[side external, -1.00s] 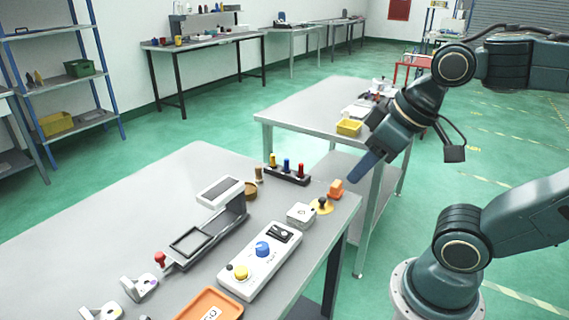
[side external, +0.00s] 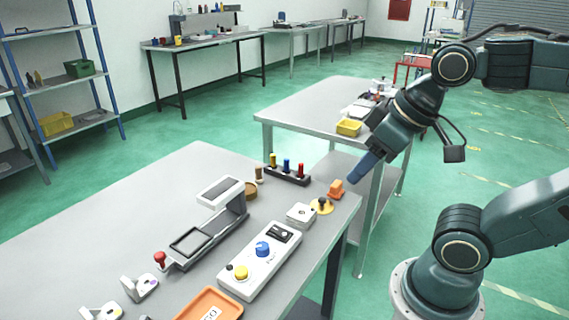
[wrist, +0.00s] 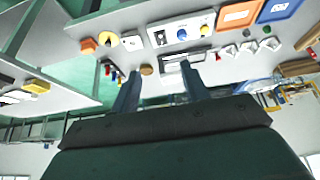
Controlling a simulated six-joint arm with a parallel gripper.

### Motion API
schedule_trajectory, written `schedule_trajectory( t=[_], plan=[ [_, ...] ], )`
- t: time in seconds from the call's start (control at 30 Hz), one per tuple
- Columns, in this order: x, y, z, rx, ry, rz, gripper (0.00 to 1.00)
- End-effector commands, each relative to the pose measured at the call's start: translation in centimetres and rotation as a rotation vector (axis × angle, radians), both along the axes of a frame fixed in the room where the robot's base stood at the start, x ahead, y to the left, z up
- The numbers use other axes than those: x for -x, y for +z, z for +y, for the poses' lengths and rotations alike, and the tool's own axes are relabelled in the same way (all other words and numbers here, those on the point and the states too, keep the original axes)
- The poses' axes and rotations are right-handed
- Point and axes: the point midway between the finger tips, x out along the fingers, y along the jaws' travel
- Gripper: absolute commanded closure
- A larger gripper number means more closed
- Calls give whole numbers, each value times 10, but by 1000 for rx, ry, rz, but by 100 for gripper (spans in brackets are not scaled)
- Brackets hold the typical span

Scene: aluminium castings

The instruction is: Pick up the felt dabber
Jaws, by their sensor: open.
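I cannot tell for sure which piece is the felt dabber. A small upright tan cylinder (side external: 259,174) stands at the table's back edge, beside a low round brown piece (side external: 250,189); the brown piece also shows in the wrist view (wrist: 147,70). A yellow disc with a dark knob (side external: 322,206) lies near the right edge, next to an orange block (side external: 336,188). My gripper (side external: 356,178) is in the air beside the table's right edge, near the orange block in the picture. In the wrist view its two fingers (wrist: 158,77) stand apart with nothing between them.
A dark rack (side external: 287,177) holds yellow, blue and red-topped pieces. A white block (side external: 300,214), a control box (side external: 260,262) with knobs, a grey stand (side external: 235,219) and an orange tray (side external: 208,306) occupy the table. The table's left part is bare.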

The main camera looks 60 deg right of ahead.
Motion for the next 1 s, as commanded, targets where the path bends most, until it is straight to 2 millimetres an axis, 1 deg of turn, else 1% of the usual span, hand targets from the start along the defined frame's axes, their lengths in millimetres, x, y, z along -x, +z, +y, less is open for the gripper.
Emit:
schedule_trajectory(
  t=[0.17, 0.27, 0.37, 0.47, 0.57, 0.73, 1.0],
  plan=[
    [-1, 1, 0, 4, 5, 1, 55],
    [-6, 5, -1, 12, 18, 7, 55],
    [-14, 10, -2, 30, 46, 19, 55],
    [-27, 18, -5, 58, 91, 37, 55],
    [-44, 27, -8, 91, 146, 58, 55],
    [-78, 41, -16, 150, 260, 100, 55],
    [-136, 53, -33, 232, 445, 166, 55]
  ],
)
